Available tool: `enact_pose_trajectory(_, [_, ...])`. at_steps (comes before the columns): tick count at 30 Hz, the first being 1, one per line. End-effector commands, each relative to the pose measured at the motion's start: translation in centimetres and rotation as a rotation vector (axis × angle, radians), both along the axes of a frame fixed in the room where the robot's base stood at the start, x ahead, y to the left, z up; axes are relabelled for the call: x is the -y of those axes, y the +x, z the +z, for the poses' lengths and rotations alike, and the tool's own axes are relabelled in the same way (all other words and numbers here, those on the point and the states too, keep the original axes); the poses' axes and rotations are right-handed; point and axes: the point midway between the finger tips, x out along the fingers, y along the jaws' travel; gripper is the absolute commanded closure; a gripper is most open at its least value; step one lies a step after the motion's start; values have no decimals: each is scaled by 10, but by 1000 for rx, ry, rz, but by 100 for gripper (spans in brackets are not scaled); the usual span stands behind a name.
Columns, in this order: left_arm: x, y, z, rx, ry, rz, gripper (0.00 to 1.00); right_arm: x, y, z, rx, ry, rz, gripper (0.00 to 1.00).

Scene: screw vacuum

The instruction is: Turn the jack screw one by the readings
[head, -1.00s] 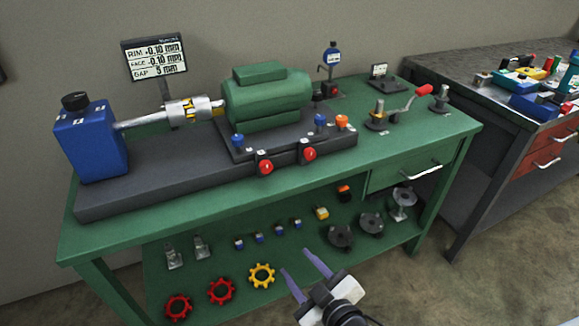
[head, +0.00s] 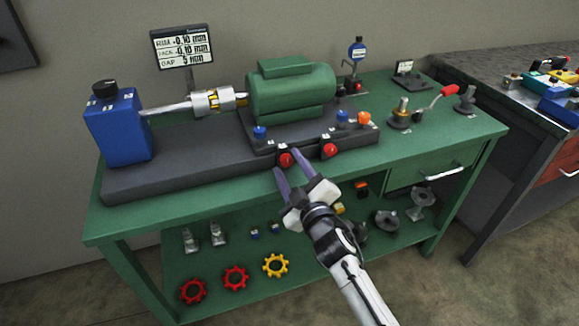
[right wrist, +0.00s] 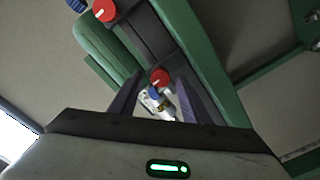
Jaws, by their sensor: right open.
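The left red jack screw knob (head: 285,160) sits on the front of the dark base, below the green motor (head: 290,92). The right red knob (head: 330,150) is beside it. My right gripper (head: 284,163) is open, its purple fingers pointing at the left knob. In the right wrist view a red knob (right wrist: 159,77) appears between the fingertips (right wrist: 155,88); contact is not clear. The readings display (head: 182,50) shows rim and face of 0.10 mm, signs hard to read, and gap 5 mm. My left gripper is out of view.
A blue pump block (head: 118,128) joins the motor through a shaft and coupling (head: 213,101). A red-handled crank (head: 449,90) is at right. The lower shelf holds gears (head: 235,278) and small parts.

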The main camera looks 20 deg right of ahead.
Motion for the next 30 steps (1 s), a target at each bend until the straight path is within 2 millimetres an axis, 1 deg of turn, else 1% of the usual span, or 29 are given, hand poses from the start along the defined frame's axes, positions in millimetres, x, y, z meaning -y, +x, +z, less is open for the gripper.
enact_pose_trajectory(8, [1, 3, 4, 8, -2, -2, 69, 0, 3, 0, 0, 1, 0, 57])
enact_pose_trajectory(9, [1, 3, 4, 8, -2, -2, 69, 0, 3, 0, 0, 1, 0, 59])
enact_pose_trajectory(16, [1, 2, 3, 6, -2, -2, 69, 0, 2, 0, 0, 1, 0, 98])
enact_pose_trajectory(23, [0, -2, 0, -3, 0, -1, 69, 0, 2, 0, 0, -13, 0, 98])
enact_pose_trajectory(30, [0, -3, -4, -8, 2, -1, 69, -1, 2, 0, 4, -113, 1, 98])
